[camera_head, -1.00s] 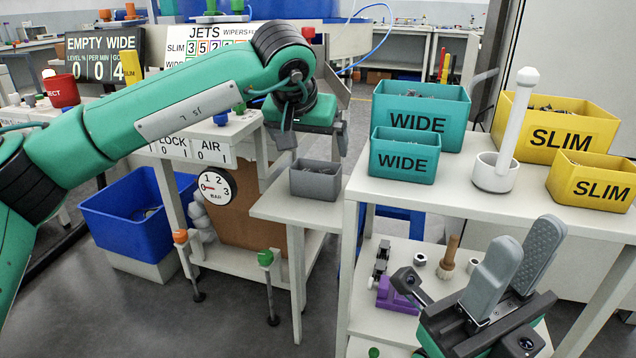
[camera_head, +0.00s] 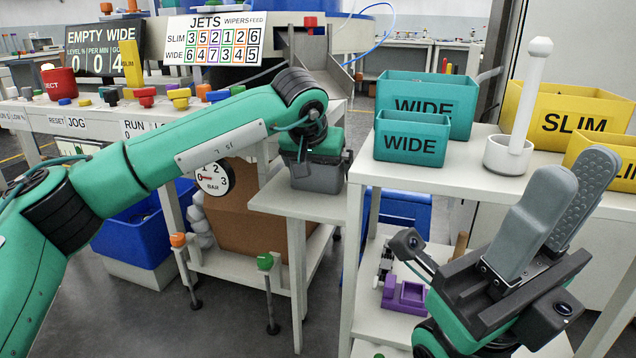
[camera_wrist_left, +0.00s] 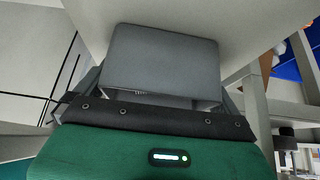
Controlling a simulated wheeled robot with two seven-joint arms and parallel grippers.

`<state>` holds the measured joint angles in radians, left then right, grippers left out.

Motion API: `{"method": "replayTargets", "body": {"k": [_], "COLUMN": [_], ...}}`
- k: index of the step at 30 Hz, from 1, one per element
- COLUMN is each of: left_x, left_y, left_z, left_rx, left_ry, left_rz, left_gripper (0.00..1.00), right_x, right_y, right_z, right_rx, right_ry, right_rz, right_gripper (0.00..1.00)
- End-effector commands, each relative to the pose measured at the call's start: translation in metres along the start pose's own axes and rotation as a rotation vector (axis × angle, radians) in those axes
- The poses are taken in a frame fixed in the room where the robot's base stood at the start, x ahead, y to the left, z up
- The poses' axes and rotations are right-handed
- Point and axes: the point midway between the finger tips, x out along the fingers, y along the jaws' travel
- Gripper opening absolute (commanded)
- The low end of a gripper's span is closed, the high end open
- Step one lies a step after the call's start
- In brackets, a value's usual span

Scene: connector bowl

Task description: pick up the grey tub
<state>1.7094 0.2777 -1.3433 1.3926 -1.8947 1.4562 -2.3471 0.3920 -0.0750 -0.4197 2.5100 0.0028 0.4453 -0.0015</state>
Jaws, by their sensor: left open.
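The grey tub (camera_head: 322,180) stands on the small light-coloured stand in the middle of the head view. My left gripper (camera_head: 317,172) is directly above and around it, pointing down, and hides its upper part. In the left wrist view the grey tub (camera_wrist_left: 160,62) fills the space in front of the palm. The open fingers of my left gripper (camera_wrist_left: 158,95) show partly at its two sides. I cannot tell whether they touch it. My right gripper (camera_head: 573,175) is open and empty, pointing up in front of the white shelf.
The white shelf (camera_head: 455,182) right of the stand holds teal WIDE bins (camera_head: 412,146), yellow SLIM bins (camera_head: 565,122) and a white pestle-like rod in a cup (camera_head: 508,154). A console with buttons and a gauge (camera_head: 212,178) stands to the left.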

Motion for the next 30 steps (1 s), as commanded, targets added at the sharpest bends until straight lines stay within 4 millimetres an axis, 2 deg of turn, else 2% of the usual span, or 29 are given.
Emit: {"method": "replayTargets", "body": {"k": [6,11,20,28,29,30], "left_x": [0.000,0.000,-0.002,-0.016,-0.018,-0.019], "left_y": [0.000,0.000,0.000,0.000,0.001,0.000], "left_z": [-0.001,0.000,-0.001,-0.010,-0.012,-0.005], "left_rx": [0.000,0.000,0.000,0.001,0.002,0.003], "left_ry": [0.001,0.001,0.001,0.002,0.002,0.001], "left_rz": [0.000,0.000,0.000,0.000,0.000,0.001], "left_gripper": [0.98,0.67,0.67,0.67,0.67,0.67], "right_x": [0.001,0.001,0.002,0.009,0.006,-0.002], "right_y": [0.000,0.000,0.000,-0.001,-0.002,-0.003], "right_z": [0.000,0.000,0.000,0.002,0.003,0.003], "right_rx": [0.000,0.000,-0.001,-0.002,-0.001,0.001], "right_ry": [0.000,0.000,0.001,-0.002,-0.012,-0.025], "right_rz": [0.001,0.001,0.001,-0.006,-0.010,-0.013], "right_gripper": [0.31,0.31,0.31,0.31,0.31,0.31]}}
